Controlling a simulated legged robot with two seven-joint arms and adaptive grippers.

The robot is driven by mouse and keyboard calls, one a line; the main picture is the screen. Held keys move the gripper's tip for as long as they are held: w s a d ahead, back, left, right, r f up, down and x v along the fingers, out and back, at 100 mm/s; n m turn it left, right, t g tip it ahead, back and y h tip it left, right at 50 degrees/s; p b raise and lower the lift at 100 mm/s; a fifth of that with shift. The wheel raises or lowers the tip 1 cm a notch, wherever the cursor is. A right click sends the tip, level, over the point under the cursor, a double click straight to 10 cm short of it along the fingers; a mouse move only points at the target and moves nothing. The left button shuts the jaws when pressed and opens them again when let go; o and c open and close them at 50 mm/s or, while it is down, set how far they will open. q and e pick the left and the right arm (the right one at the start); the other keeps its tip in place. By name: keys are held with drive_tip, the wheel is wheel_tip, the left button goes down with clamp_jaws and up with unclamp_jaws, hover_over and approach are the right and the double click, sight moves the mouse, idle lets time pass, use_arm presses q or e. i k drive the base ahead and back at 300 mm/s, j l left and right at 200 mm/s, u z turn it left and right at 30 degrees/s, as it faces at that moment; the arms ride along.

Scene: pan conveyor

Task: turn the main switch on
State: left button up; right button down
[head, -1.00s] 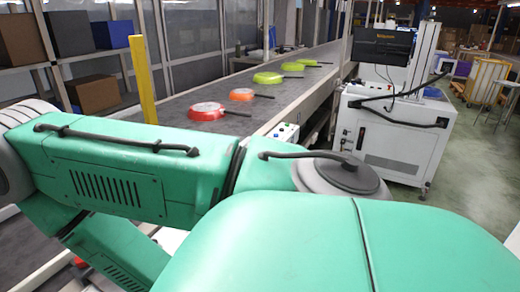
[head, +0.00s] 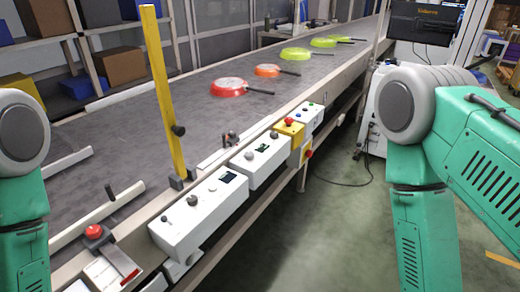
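Along the near side of the conveyor is a row of control boxes. A long white control box (head: 199,216) with knobs and a small dark display is nearest. Behind it are a second white box (head: 260,161), a yellow box (head: 290,133) with a red button on top, and a small white box (head: 314,115) with coloured buttons. A red knob (head: 308,153) shows on the yellow part below the row. I cannot tell for sure which one is the main switch or its setting. My arms are at the left and right edges; both grippers are out of view.
Red (head: 229,88), orange (head: 267,70) and green pans (head: 295,54) lie on the grey conveyor belt (head: 130,135). A yellow post (head: 163,90) stands at its edge. A red button (head: 94,233) sits at lower left.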

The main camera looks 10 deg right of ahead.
sight(309, 154)
drive_tip(key=z, duration=0.6)
drive_tip(key=i+l+u, duration=0.65)
drive_tip(key=l+u, duration=0.2)
drive_tip(key=i+l, duration=0.2)
drive_tip(key=l, duration=0.3)
drive_tip(key=i+l, duration=0.2)
drive_tip(key=l, duration=0.25)
drive_tip(key=i+l+u, duration=0.1)
drive_tip(key=l, duration=0.4)
drive_tip(key=i+l, duration=0.3)
drive_tip(key=l, duration=0.2)
drive_tip(key=i+l+u, duration=0.1)
drive_tip(key=l, duration=0.4)
drive_tip(key=i+l, duration=0.25)
drive_tip(key=l, duration=0.25)
drive_tip(key=i+l, duration=0.15)
drive_tip(key=l, duration=0.35)
drive_tip(key=i+l+u, duration=0.1)
drive_tip(key=l, duration=0.45)
drive_tip(key=i, duration=0.05)
